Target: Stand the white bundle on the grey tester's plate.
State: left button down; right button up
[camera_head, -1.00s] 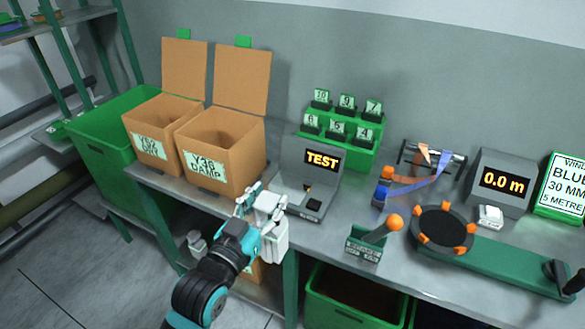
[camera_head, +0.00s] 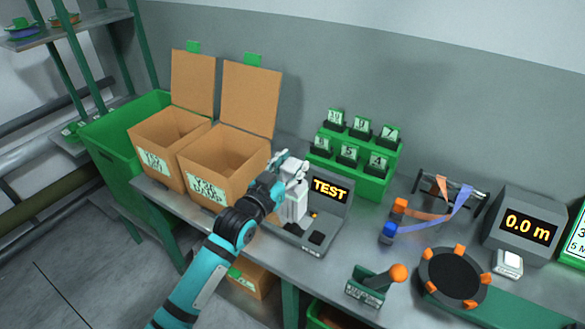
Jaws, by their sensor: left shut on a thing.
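The white bundle (camera_head: 292,208) is upright in my left gripper (camera_head: 289,176), whose fingers are shut on its upper part. The grey tester (camera_head: 327,208) stands on the bench with a lit screen reading TEST. The bundle is at the left side of the tester, in front of the left part of its plate (camera_head: 290,231). I cannot tell whether the bundle's base touches the plate. The gripper and bundle hide part of the tester. My right gripper is not in view.
Two open cardboard boxes (camera_head: 222,160) stand left of the tester. A green rack of numbered tags (camera_head: 350,165) is behind it. An orange-knobbed lever (camera_head: 378,282), a black round plate with orange clamps (camera_head: 450,277) and a 0.0 m display (camera_head: 524,226) are to the right.

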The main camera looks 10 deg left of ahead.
pick_arm(q)
jog(key=shift+w+a, duration=0.25)
jog(key=shift+w, duration=0.9)
jog(key=shift+w+f, duration=0.1)
jog(key=shift+w, duration=0.05)
notch_tip(320, 180, down, 3)
jog(key=shift+f+p, duration=0.1)
jog(key=shift+p, duration=0.3)
jog(key=shift+f, duration=0.1)
jog(key=shift+f, duration=0.2)
jog(key=c, duration=0.7)
grip_release()
jog(key=shift+c, duration=0.2)
